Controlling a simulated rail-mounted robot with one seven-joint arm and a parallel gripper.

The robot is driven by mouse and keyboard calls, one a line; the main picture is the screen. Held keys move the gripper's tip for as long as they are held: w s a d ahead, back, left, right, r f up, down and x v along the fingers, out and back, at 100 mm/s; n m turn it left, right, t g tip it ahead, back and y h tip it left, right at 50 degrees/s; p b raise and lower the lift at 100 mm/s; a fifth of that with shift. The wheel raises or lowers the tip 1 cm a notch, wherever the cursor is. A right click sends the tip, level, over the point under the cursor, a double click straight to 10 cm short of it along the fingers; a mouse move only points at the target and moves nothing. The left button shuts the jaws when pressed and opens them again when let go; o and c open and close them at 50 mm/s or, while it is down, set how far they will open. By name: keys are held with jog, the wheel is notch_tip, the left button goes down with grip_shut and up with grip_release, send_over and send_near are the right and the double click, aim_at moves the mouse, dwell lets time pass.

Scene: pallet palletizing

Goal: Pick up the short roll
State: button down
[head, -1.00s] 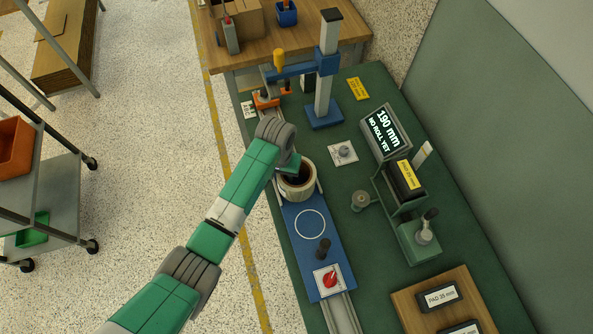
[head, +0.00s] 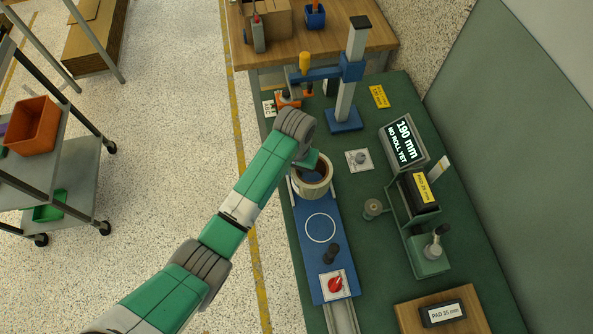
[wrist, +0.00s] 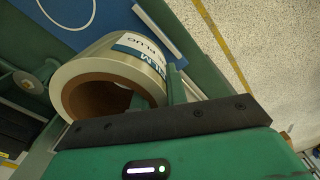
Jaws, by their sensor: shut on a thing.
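The roll (head: 316,188) is a pale ring of wound tape or film with a brown core. It stands at the upper end of the blue plate (head: 312,283), between pale side rails. In the wrist view the roll (wrist: 158,78) shows a printed label on its outer side and an open core. My gripper (head: 312,163) is shut on the roll's wall at its upper edge; the fingertips are mostly hidden. Whether the roll is clear of the plate cannot be told.
A screen (head: 404,143) reads "190 mm" and "NO ROLL YET". A blue-and-grey post (head: 348,95) with an arm stands beyond the roll. A black pad box (head: 420,192) sits to the right. The blue plate carries a black knob (head: 331,254) and red switch (head: 335,284).

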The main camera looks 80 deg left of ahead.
jog(key=s+d+p, duration=0.1)
jog(key=s+d, duration=0.2)
jog(key=d, duration=0.4)
jog(key=s+d+r, duration=0.1)
jog(key=s+d, duration=0.2)
jog(key=d, duration=0.4)
jog(key=shift+s+d+p, duration=0.25)
jog(key=shift+s+p, duration=0.1)
jog(key=shift+p, duration=0.05)
